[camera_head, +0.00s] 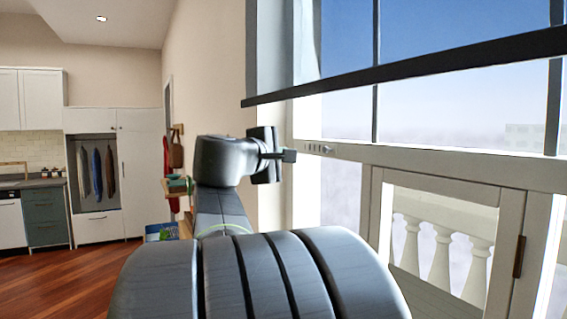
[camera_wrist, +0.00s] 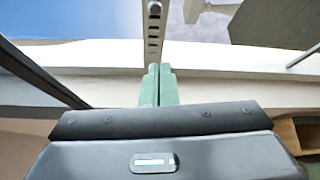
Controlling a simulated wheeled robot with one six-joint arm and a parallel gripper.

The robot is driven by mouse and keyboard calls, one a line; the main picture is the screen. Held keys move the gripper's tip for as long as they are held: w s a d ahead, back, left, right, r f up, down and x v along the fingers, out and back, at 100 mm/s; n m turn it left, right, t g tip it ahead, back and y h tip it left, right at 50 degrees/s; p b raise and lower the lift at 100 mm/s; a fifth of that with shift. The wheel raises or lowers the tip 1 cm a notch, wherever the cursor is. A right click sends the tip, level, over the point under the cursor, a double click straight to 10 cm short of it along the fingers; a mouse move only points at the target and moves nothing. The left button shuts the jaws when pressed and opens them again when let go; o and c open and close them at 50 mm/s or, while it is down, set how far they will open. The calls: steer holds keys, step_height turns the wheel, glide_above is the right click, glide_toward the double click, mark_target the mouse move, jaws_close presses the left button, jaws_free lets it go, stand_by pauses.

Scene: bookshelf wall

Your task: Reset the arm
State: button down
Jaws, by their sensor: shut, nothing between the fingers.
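My arm reaches forward in the head view, and my gripper (camera_head: 290,155) is at its end, in front of the window wall. In the wrist view the two green fingers of my gripper (camera_wrist: 158,72) lie close together and are shut with nothing between them. Beyond the fingertips is a pale frame bar (camera_wrist: 153,40) with a row of dark slots and a round knob. I cannot tell whether the fingertips touch it.
A large window (camera_head: 450,85) and a glazed door (camera_head: 440,240) with a balustrade outside fill the right. A beige wall (camera_head: 210,80) stands behind my arm. At left are a wardrobe (camera_head: 140,180), a green cabinet (camera_head: 46,215) and open wooden floor (camera_head: 100,275).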

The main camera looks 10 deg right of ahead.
stand_by(0.4)
steer(key=w+d+p, duration=0.3)
steer(key=w+d, duration=0.2)
steer(key=d, duration=0.2)
steer(key=shift+d+p, duration=0.3)
steer(key=shift+d, duration=0.1)
steer(key=shift+w, duration=0.1)
